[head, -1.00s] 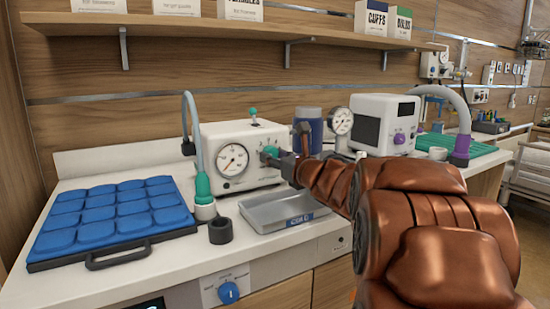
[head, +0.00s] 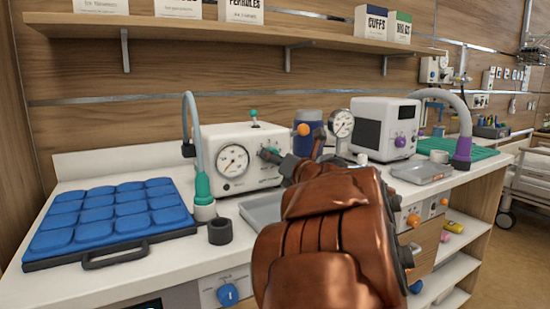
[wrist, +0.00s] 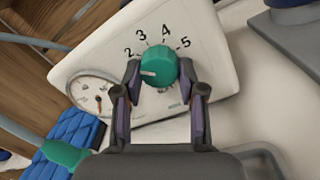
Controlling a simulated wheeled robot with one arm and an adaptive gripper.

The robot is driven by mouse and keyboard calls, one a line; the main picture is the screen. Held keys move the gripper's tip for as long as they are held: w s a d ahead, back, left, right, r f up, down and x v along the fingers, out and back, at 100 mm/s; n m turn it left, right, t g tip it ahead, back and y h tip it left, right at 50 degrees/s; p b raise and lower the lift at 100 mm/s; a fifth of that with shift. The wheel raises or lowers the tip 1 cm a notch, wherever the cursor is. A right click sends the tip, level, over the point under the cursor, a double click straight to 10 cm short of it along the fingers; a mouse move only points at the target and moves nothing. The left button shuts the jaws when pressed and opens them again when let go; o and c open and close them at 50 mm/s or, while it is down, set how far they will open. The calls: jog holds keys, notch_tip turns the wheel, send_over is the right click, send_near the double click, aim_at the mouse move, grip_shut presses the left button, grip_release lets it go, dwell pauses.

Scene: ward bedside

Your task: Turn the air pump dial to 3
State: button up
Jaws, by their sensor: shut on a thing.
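The air pump (head: 212,138) is a white box with a round gauge (head: 233,159) on its front; it also shows in the wrist view (wrist: 213,38). Its teal dial (wrist: 160,66) has the numbers 2, 3, 4 and 5 visible around it. The dial's white mark points left in the wrist view, below the 2, towards my left finger. Any number there is hidden. My gripper (wrist: 160,76) is shut on the dial, one finger on each side. In the head view my gripper (head: 274,156) is at the pump's right front and mostly covers the dial.
A blue padded cushion (head: 108,215) lies left. A dark ring (head: 220,231) and a grey tray (head: 258,208) are in front of the pump.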

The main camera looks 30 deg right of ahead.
jog(key=shift+a+r+m+h+p, duration=0.15)
jog(key=shift+m+p, duration=1.35)
jog(key=shift+m, duration=1)
jog(key=shift+f+m+h+p, duration=0.15)
jog(key=shift+m+p, duration=1.35)
jog(key=shift+m, duration=1)
jog(key=o, duration=1.1)
jog(key=shift+o, duration=0.2)
jog(key=shift+r, duration=0.1)
jog(key=shift+s+a+f, duration=0.1)
jog(key=shift+s+a, duration=0.05)
jog(key=shift+s, duration=1.75)
jog(key=shift+s+a+f, duration=0.1)
jog(key=shift+s+a, duration=0.05)
jog(key=shift+s, duration=1.7)
